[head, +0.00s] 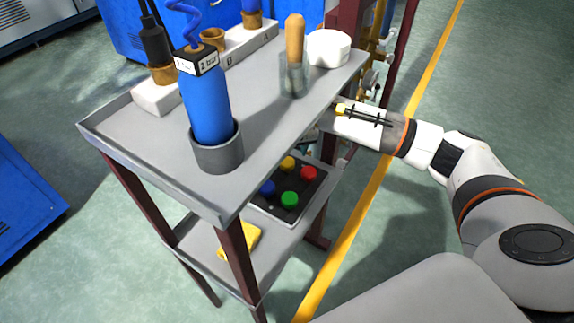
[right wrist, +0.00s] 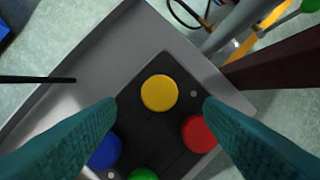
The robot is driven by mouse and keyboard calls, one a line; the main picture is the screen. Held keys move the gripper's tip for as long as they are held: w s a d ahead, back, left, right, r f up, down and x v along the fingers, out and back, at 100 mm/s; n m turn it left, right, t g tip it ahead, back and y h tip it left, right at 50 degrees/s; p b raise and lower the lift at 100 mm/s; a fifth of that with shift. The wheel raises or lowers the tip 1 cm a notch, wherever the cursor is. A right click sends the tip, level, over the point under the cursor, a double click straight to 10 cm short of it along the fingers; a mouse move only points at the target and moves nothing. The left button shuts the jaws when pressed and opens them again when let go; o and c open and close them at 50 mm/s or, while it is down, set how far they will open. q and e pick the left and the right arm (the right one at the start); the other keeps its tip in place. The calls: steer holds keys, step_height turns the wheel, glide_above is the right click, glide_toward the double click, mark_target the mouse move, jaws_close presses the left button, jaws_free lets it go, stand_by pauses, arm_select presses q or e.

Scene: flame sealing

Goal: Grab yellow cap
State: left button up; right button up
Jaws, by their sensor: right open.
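The yellow cap (head: 288,162) sits in a dark tray (head: 262,199) on the cart's lower shelf, with a red cap (head: 308,173), a blue cap (head: 267,187) and a green cap (head: 290,199). In the right wrist view, the yellow cap (right wrist: 159,93) lies between the two teal fingers of my right gripper (right wrist: 160,104), nearly centred. The fingers are open, with a gap to either side of the cap, and hold nothing. The red cap (right wrist: 199,134) is close to the right finger. In the head view the upper shelf hides most of this gripper. My left gripper is not in view.
The cart's upper shelf (head: 150,140) overhangs the caps and carries a blue bottle (head: 208,105) in a grey holder, a wooden-handled tool (head: 295,40) and a white round container (head: 328,48). A dark red post (right wrist: 280,65) stands to the right in the wrist view.

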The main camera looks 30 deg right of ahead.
mark_target(287, 161)
steer(key=shift+w+f, duration=0.15)
steer(key=shift+b+x, duration=0.45)
steer(key=shift+x, duration=1.95)
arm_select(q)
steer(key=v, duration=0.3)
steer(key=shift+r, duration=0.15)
arm_select(e)
steer(key=c, duration=1)
